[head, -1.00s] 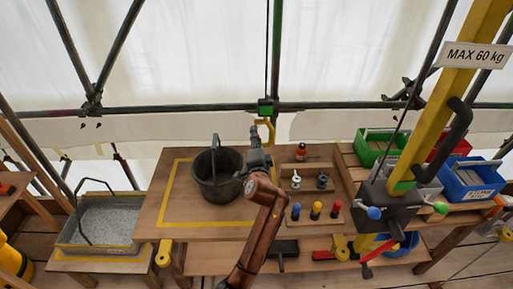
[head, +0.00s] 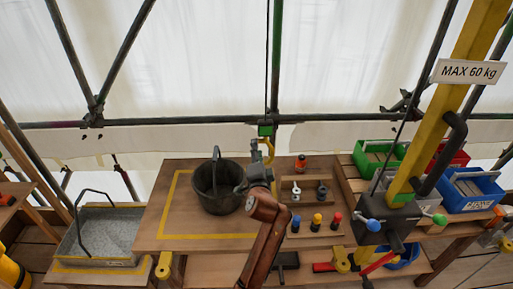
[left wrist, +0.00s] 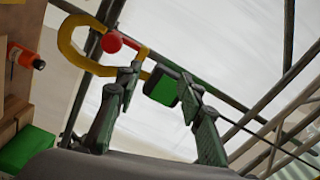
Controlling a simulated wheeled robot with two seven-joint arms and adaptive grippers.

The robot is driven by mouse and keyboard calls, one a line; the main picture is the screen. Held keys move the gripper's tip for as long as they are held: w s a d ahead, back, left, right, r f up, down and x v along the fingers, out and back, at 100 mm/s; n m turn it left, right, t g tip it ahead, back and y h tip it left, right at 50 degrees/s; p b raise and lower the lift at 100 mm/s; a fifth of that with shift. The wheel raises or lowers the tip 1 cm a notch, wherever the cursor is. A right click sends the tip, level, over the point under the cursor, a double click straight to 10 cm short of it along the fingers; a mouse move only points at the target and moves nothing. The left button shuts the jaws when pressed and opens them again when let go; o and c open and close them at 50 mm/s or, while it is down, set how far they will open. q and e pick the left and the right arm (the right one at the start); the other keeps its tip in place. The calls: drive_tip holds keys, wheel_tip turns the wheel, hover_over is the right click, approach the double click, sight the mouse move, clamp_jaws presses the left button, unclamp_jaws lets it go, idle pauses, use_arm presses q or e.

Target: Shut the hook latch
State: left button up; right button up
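The yellow hook (head: 268,152) hangs under a green block (head: 266,130) above the workbench. In the left wrist view the hook (left wrist: 66,42) curves at the upper left. A thin red latch with a red ball (left wrist: 112,42) lies at the hook's mouth; I cannot tell whether it is fully shut. The green block also shows there (left wrist: 163,88). My left gripper (head: 256,168) is just below and left of the hook in the head view. In the left wrist view its fingers (left wrist: 165,98) are apart, with nothing gripped between them. My right gripper is not in view.
A black bucket (head: 216,196) stands close left of my gripper on the bench (head: 170,228). A cable runs up from the green block.

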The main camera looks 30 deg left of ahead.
use_arm(q)
drive_tip(key=p+v, duration=0.1)
drive_tip(key=v, duration=0.5)
drive_tip(key=shift+f+p, duration=0.15)
drive_tip(key=shift+p, duration=0.15)
idle(0.3)
idle(0.5)
